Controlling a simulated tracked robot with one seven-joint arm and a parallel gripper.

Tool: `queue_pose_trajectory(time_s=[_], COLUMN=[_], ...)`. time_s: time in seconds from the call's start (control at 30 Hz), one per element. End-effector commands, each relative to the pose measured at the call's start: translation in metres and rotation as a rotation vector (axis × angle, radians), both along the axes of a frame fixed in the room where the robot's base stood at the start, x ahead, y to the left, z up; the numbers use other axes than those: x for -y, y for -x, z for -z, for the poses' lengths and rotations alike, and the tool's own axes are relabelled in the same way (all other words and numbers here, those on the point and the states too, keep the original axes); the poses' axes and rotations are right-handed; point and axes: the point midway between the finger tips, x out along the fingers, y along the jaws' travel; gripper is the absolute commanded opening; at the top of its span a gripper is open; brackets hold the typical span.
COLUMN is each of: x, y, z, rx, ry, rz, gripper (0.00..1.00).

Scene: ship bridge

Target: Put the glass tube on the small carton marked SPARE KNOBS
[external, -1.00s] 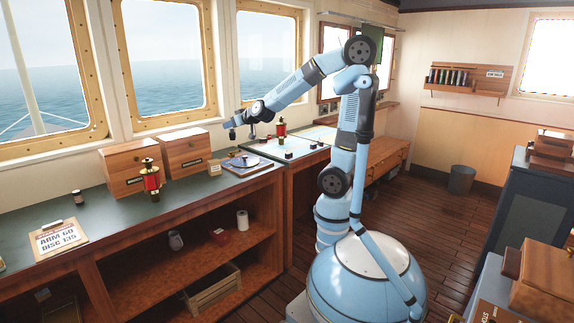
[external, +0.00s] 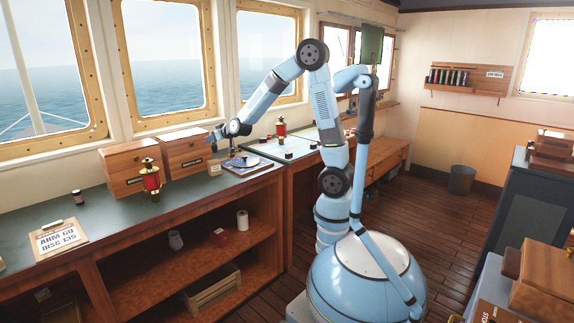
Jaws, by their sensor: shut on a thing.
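My gripper (external: 213,145) is at the end of the blue arm, above the counter by the windows and in front of the right wooden box. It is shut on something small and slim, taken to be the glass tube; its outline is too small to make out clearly. A small tan carton (external: 214,169) stands on the counter just below my gripper, beside the right wooden box. Its marking is too small to read. The gripper appears to be above the carton, with a small gap; exact depth is hard to tell.
Two wooden boxes (external: 184,153) stand left of the carton. A blue round item on a board (external: 243,162) lies to its right. A red and brass lamp (external: 151,180) stands at left, another (external: 281,128) behind. A clipboard (external: 58,237) lies on the counter.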

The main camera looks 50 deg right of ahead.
Motion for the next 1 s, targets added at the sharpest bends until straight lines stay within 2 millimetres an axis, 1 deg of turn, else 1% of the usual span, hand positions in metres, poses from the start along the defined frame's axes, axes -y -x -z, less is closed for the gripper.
queue_pose_trajectory(time_s=[0.1, 0.37, 0.5, 0.6, 0.97, 1.0], x=[-0.002, -0.004, -0.003, -0.004, -0.004, -0.004], y=[-0.007, -0.014, -0.015, -0.014, -0.014, -0.014], z=[0.009, 0.018, 0.037, 0.047, 0.050, 0.051], rx=[-0.001, 0.000, -0.003, -0.002, 0.000, 0.000], ry=[0.000, 0.000, 0.002, 0.002, 0.001, 0.001], rz=[0.001, 0.001, 0.003, 0.001, 0.002, 0.002], gripper=[0.08, 0.08, 0.08, 0.08, 0.08, 0.39])
